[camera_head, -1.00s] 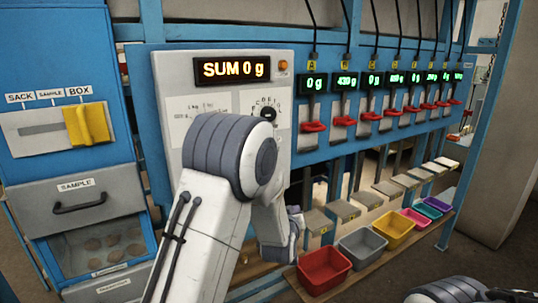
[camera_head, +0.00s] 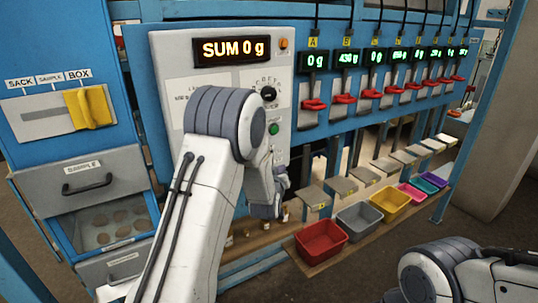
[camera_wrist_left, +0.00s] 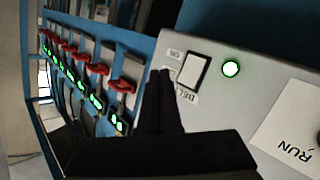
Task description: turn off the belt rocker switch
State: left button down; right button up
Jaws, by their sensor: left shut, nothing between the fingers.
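The belt rocker switch (camera_wrist_left: 194,71) is a pale square rocker in a dark frame on the grey control panel, seen in the left wrist view. A "BELT" label is beside it, partly covered by my fingers, and a small "ON" label is at its upper left. A lit green lamp (camera_wrist_left: 231,68) is to its right. My left gripper (camera_wrist_left: 165,74) is shut and empty, its tips just left of the switch in the picture; I cannot tell if they touch the panel. In the head view my left arm hides the switch.
The control panel (camera_head: 165,60) carries a "SUM 0 g" display (camera_head: 231,50), a black dial (camera_head: 268,93) and a green button (camera_head: 273,129). Red levers (camera_head: 313,104) run along the right. Coloured bins, including a red one (camera_head: 321,241), stand on a low shelf.

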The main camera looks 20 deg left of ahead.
pick_arm(q)
jog(key=shift+w+a+r, duration=0.15)
jog(key=shift+w+a, duration=0.55)
jog(key=shift+a, duration=0.2)
jog(key=shift+w+a+r, duration=0.1)
jog(key=shift+w+a, duration=0.6)
jog(key=shift+a, duration=0.2)
jog(key=shift+w+a, duration=0.1)
dwell(0.7)
jog(key=shift+w+a+b, duration=0.15)
jog(key=shift+a+b, duration=0.1)
jog(key=shift+b, duration=0.1)
jog(key=shift+w+a+r, duration=0.1)
jog(key=shift+w+a, duration=0.1)
dwell(0.6)
jog(key=shift+s+d, duration=0.1)
jog(key=shift+s+d+b, duration=0.35)
jog(key=shift+d+b, duration=0.15)
jog(key=shift+b, duration=0.05)
